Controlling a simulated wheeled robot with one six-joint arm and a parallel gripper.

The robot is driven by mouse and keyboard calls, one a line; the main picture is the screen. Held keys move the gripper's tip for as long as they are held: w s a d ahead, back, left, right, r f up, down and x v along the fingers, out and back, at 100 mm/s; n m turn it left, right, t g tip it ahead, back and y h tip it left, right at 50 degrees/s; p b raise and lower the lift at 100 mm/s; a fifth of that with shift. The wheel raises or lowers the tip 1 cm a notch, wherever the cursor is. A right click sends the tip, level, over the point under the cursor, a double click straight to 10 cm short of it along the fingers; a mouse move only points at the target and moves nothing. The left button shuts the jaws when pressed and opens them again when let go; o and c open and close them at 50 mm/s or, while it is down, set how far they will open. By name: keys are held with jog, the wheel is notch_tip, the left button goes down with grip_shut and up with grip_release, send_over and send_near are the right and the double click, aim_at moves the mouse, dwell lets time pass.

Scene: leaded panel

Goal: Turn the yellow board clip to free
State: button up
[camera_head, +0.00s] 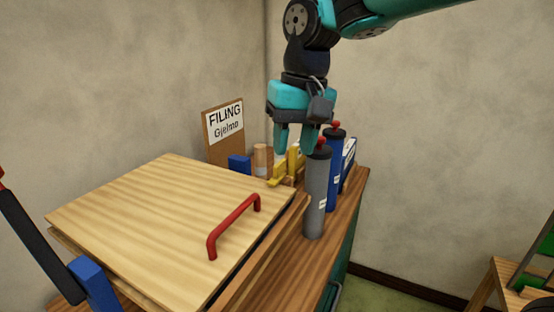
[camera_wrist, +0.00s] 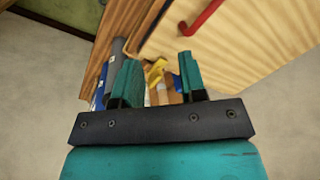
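The yellow board clip (camera_head: 279,172) sits at the far right corner of the pale wooden board (camera_head: 150,220). It also shows in the wrist view (camera_wrist: 155,73), between and beyond my fingers. My gripper (camera_head: 295,152) points down over that corner, just above or around the clip; I cannot tell whether it touches. In the wrist view my teal fingers (camera_wrist: 160,75) stand wide apart with nothing gripped between them. The grey cylinder partly covers the right finger in the head view. The clip's lower part is partly hidden.
A grey cylinder (camera_head: 317,195) and a blue cylinder (camera_head: 336,170), both with red tops, stand close right of my gripper. A red handle (camera_head: 233,225) rises from the board. A blue block (camera_head: 239,164) and a FILING sign (camera_head: 224,128) stand behind. The bench (camera_head: 330,240) is narrow at right.

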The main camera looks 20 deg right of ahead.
aim_at(280, 162)
jog(key=w+d+r+m+h+p, duration=0.1)
jog(key=w+r+m, duration=0.25)
jog(key=w, duration=0.45)
jog(key=w+d+r+m, duration=0.2)
jog(key=w+m, duration=0.3)
jog(key=w, duration=0.2)
jog(key=shift+m, duration=0.25)
jog(key=f+p, duration=0.1)
jog(key=f, duration=0.5)
jog(key=f+p, duration=0.1)
jog(key=f, duration=0.4)
jog(key=f+p, duration=0.1)
jog(key=f, duration=0.5)
jog(key=shift+a+f, duration=0.25)
jog(key=shift+f, duration=0.1)
grip_shut()
